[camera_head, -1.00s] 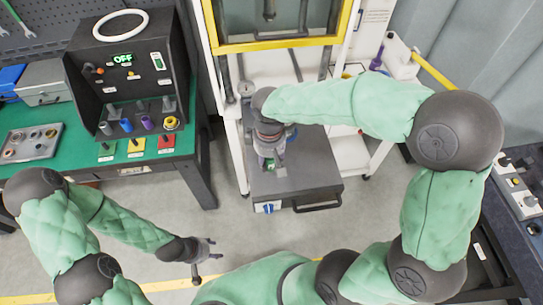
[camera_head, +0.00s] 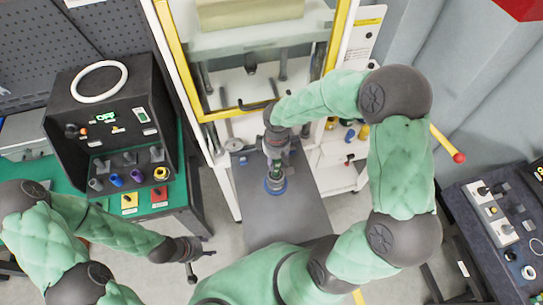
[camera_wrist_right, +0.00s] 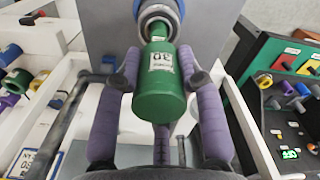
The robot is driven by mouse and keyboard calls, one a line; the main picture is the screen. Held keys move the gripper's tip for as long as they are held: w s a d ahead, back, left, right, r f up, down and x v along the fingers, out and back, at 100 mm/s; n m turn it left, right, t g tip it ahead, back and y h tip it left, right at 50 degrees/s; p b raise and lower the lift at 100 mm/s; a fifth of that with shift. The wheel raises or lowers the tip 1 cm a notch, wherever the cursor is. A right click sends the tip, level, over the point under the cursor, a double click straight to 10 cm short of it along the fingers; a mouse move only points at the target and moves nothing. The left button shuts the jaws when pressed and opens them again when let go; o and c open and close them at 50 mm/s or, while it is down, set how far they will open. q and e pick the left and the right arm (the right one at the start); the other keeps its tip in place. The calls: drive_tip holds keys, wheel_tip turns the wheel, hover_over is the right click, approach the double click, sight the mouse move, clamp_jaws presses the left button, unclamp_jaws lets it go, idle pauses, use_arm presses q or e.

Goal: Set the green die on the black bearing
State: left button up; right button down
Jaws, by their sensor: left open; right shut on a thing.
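My right gripper (camera_wrist_right: 160,75) is shut on the green die (camera_wrist_right: 158,98), a green cylinder with a white label and a narrower end. In the head view the right gripper (camera_head: 276,166) is over the grey work surface (camera_head: 262,230). Beyond the die's narrow end is a round part with a pale ring and blue rim (camera_wrist_right: 178,8); it also shows in the head view (camera_head: 276,186). I cannot tell whether it is the black bearing, or whether the die touches it. My left gripper (camera_head: 200,258) is open and empty at lower left, away from the work surface.
The press frame with yellow edges (camera_head: 178,60) stands behind the work surface. A black control box (camera_head: 108,125) is on the green bench at left. A shelf with coloured parts (camera_head: 345,155) is right of the press. The front of the work surface is clear.

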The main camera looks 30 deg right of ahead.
drive_tip(key=shift+w+d+f, duration=0.1)
drive_tip(key=shift+d, duration=0.05)
drive_tip(key=shift+f+b, duration=0.65)
drive_tip(key=shift+f, duration=0.1)
drive_tip(key=shift+f+b, duration=0.5)
drive_tip(key=shift+f, duration=0.35)
drive_tip(key=shift+f, duration=0.15)
drive_tip(key=shift+f+b, duration=1.2)
drive_tip(key=shift+b, duration=0.15)
drive_tip(key=shift+f+b, duration=0.25)
drive_tip(key=shift+b, duration=0.1)
idle(0.3)
drive_tip(key=c, duration=1.1)
unclamp_jaws()
